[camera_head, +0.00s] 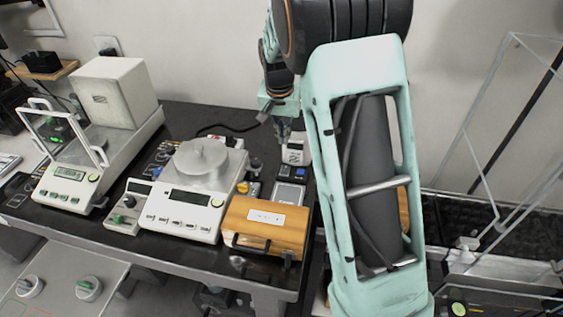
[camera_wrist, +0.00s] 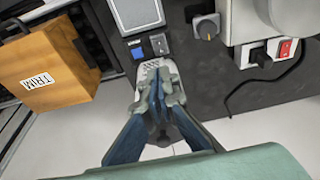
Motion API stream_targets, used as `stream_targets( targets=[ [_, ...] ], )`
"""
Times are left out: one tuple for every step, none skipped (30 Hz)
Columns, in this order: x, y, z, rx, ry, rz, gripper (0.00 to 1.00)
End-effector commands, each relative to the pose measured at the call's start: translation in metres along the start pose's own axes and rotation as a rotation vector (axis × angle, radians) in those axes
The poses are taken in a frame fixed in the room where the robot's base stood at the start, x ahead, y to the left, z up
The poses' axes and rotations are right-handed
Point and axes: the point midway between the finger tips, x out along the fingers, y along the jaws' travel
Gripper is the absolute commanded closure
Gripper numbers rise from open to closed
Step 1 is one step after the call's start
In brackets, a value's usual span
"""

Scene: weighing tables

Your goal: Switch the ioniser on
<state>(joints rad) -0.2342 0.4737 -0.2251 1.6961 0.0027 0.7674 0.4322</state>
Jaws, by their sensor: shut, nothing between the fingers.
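A small white unit (camera_head: 295,152), which looks like the ioniser, stands at the back of the dark table. In the wrist view a pale grilled top (camera_wrist: 154,66), apparently the same unit, shows partly behind the fingers. A blue button (camera_wrist: 137,53) and a dark rocker switch (camera_wrist: 159,44) sit beside it; I cannot tell whether they belong to it or which way the rocker is set. My gripper (camera_wrist: 157,92) is shut and empty, its fingertips over the pale unit; contact is unclear.
A wooden box (camera_head: 262,222) stands at the table's front. A balance (camera_head: 180,208) with a round pan is left of it. A grey-screened device (camera_wrist: 137,12), a yellow-marked knob (camera_wrist: 207,27) and a red switch (camera_wrist: 287,48) are close by. Glass panels (camera_head: 505,130) stand right.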

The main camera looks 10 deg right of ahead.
Motion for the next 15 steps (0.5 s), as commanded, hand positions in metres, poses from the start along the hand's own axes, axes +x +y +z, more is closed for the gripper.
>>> stream_targets(
  targets=[
    [0.0, 0.0, 0.0, -0.002, 0.0, 0.001, 1.0],
    [0.0, 0.0, 0.0, -0.002, 0.0, 0.001, 1.0],
    [0.0, 0.0, 0.0, -0.001, 0.0, 0.001, 1.0],
    [0.0, 0.0, 0.0, -0.001, 0.0, 0.001, 1.0],
    [0.0, 0.0, 0.0, 0.0, 0.0, 0.0, 1.0],
    [0.0, 0.0, 0.0, 0.0, 0.0, 0.0, 1.0],
    [0.0, 0.0, 0.0, 0.0, 0.0, 0.0, 1.0],
    [0.0, 0.0, 0.0, 0.001, 0.0, 0.0, 1.0],
    [0.001, 0.0, 0.0, 0.001, 0.0, 0.0, 1.0],
    [0.002, 0.0, 0.0, 0.001, 0.0, 0.0, 1.0],
    [0.003, 0.0, 0.0, 0.002, -0.001, 0.0, 1.0],
    [0.006, 0.0, 0.0, 0.002, -0.001, 0.0, 1.0],
    [0.009, 0.0, 0.0, 0.002, -0.001, 0.0, 1.0],
    [0.013, 0.0, 0.0, 0.002, -0.002, 0.001, 1.0],
    [0.019, 0.001, 0.001, 0.003, -0.004, 0.002, 1.0]
  ],
)
